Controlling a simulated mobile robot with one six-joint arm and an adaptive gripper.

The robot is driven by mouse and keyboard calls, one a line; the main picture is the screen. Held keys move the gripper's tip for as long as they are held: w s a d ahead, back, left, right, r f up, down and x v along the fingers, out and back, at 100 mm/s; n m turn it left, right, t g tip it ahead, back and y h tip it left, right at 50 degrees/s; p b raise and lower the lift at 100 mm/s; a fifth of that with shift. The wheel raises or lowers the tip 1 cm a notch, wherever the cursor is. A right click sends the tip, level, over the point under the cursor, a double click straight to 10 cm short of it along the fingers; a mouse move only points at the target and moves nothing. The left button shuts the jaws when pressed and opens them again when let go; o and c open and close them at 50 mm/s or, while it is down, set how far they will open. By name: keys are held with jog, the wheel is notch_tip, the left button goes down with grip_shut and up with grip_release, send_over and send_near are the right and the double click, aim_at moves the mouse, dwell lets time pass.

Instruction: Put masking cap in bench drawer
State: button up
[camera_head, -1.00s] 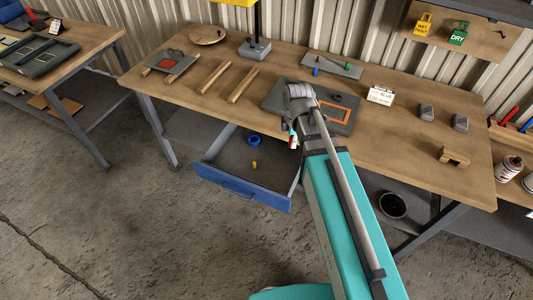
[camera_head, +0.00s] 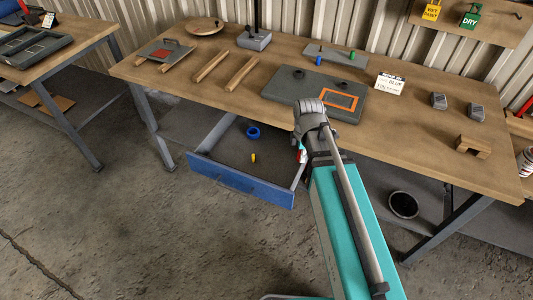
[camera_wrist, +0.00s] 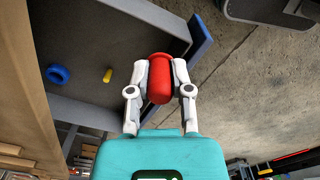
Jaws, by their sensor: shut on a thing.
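My gripper (camera_wrist: 160,92) is shut on a red masking cap (camera_wrist: 160,80), seen in the wrist view between the two fingers. The bench drawer (camera_head: 241,193) is pulled out under the bench, with a blue front and a dark floor. In the head view the gripper is mostly hidden behind my arm, beside the drawer's right side. In the wrist view the drawer (camera_wrist: 98,35) lies beyond and to the left of the cap. A blue ring (camera_head: 253,133) and a small yellow plug (camera_head: 253,158) lie inside the drawer.
The wooden bench top (camera_head: 420,140) carries a grey panel with an orange outline (camera_head: 338,98), a white label card (camera_head: 390,83), wooden strips and grey blocks. A black round bin (camera_head: 403,204) stands under the bench at right. The drawer's middle has free room.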

jog(key=f+b, duration=0.2)
jog(key=d+f+b, duration=0.1)
jog(key=f+b, duration=0.1)
jog(key=f, duration=0.1)
jog(key=shift+s+d+f, duration=0.1)
jog(key=shift+s+f, duration=0.1)
jog(key=shift+f, duration=0.1)
jog(key=b, duration=0.9)
send_over(274, 169)
jog(key=f, duration=0.9)
jog(key=shift+s+d, duration=0.3)
jog(key=shift+w+a+f+b, duration=0.3)
jog(key=shift+f+b, duration=0.25)
jog(key=shift+b, duration=0.2)
jog(key=shift+f+b, duration=1.45)
jog(key=shift+f, duration=0.15)
